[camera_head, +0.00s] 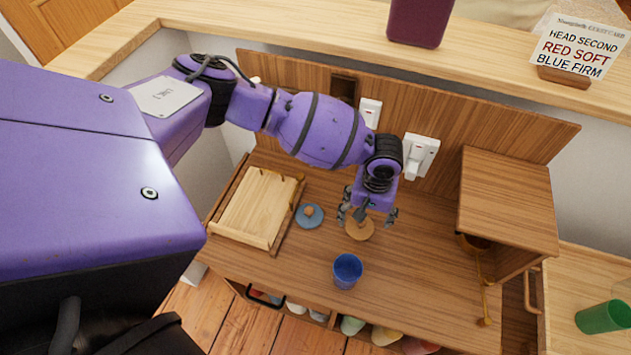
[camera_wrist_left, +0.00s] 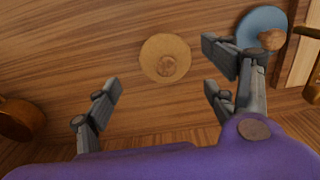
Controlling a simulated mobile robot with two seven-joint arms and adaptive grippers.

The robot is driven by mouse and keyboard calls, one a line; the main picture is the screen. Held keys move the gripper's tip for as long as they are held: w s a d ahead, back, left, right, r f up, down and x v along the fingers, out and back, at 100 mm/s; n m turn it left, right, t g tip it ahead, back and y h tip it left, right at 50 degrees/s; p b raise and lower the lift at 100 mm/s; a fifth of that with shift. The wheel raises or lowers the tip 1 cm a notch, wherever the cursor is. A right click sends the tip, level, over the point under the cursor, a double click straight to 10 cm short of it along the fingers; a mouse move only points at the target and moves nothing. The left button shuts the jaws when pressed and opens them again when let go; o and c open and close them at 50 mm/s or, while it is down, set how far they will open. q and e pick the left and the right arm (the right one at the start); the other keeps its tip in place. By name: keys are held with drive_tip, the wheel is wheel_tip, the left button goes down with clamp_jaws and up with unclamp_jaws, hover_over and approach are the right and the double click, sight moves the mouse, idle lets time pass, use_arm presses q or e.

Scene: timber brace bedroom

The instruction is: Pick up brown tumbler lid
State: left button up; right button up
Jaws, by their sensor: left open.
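The brown tumbler lid (camera_head: 360,229) is a round tan disc with a knob, lying flat on the wooden desk top. In the left wrist view the lid (camera_wrist_left: 165,60) lies beyond the fingertips, between them and a little toward the right finger. My left gripper (camera_head: 368,214) is above the lid in the head view, fingers spread and pointing down. Its fingers are open and empty in the left wrist view (camera_wrist_left: 160,75). The gripper hides part of the lid in the head view. My right gripper is not in view.
A blue lid with a brown knob (camera_head: 309,215) lies left of the brown lid, by a wooden tray (camera_head: 258,206). A blue tumbler (camera_head: 347,270) stands nearer the front. A wooden box shelf (camera_head: 509,200) stands right. Sockets (camera_head: 420,157) are on the back panel. A green tumbler (camera_head: 603,317) lies far right.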

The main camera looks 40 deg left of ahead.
sight(363, 223)
use_arm(q)
drive_tip(key=f, duration=0.4)
drive_tip(key=shift+w+a+f, duration=0.15)
drive_tip(key=shift+a+f, duration=0.1)
drive_tip(key=shift+f, duration=0.25)
drive_tip(key=shift+c, duration=0.6)
drive_tip(key=c, duration=1)
drive_tip(key=shift+o, duration=0.2)
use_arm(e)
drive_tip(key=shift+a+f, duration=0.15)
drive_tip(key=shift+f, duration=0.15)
